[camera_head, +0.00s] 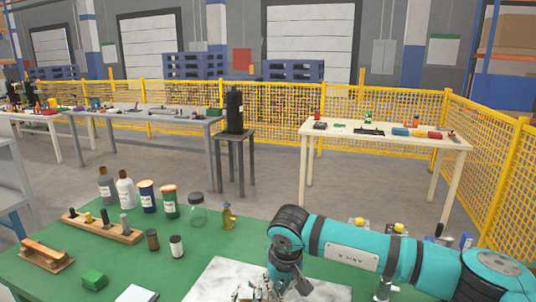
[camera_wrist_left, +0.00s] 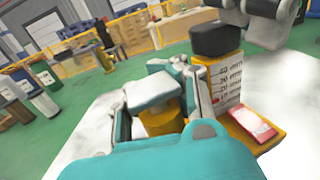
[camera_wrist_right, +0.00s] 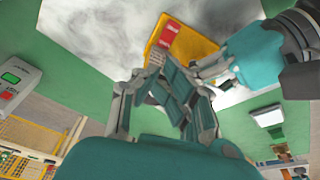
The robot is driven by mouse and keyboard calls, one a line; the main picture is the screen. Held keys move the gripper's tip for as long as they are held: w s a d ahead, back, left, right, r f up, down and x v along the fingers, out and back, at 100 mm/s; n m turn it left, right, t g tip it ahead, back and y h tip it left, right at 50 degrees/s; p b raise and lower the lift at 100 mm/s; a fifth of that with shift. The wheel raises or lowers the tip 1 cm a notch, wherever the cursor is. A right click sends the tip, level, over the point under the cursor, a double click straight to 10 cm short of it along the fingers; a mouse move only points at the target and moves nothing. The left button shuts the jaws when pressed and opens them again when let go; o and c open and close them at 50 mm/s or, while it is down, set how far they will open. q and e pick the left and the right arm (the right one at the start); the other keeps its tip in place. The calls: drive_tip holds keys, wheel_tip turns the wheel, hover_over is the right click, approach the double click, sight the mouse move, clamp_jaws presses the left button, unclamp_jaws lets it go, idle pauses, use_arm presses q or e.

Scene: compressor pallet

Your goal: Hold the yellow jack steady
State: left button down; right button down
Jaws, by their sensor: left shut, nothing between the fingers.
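The yellow jack shows in the left wrist view as an upright column (camera_wrist_left: 226,80) with a dark top, printed scale marks and a yellow base with a red label. In the right wrist view its yellow base (camera_wrist_right: 193,45) with red patches lies beyond the fingertips. My left gripper (camera_wrist_left: 178,92) is shut and empty close beside the column; a yellow part shows behind its fingers. My right gripper (camera_wrist_right: 172,85) is close to the base; its pads look near each other, and whether they meet is unclear. In the head view the jack is mostly hidden by my arm.
A pale marbled slab (camera_head: 215,280) lies on the green table (camera_head: 105,255). Bottles and jars, a wooden rack (camera_head: 120,232) with pegs and a green block (camera_head: 94,279) stand on the table's left part. Two yellow-topped items (camera_head: 399,227) stand behind my right arm.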

use_arm(q)
drive_tip(key=shift+s+f, duration=0.1)
drive_tip(key=shift+f, duration=0.05)
use_arm(e)
drive_tip(key=shift+s+f, duration=0.1)
drive_tip(key=shift+s, duration=0.1)
wheel_tip(320, 180, up, 6)
drive_tip(key=shift+s, duration=0.2)
idle(0.5)
use_arm(q)
drive_tip(key=shift+r, duration=0.2)
use_arm(e)
wheel_tip(320, 180, down, 6)
drive_tip(key=d, duration=0.1)
drive_tip(key=shift+w+d, duration=0.15)
drive_tip(key=shift+d, duration=0.2)
idle(0.3)
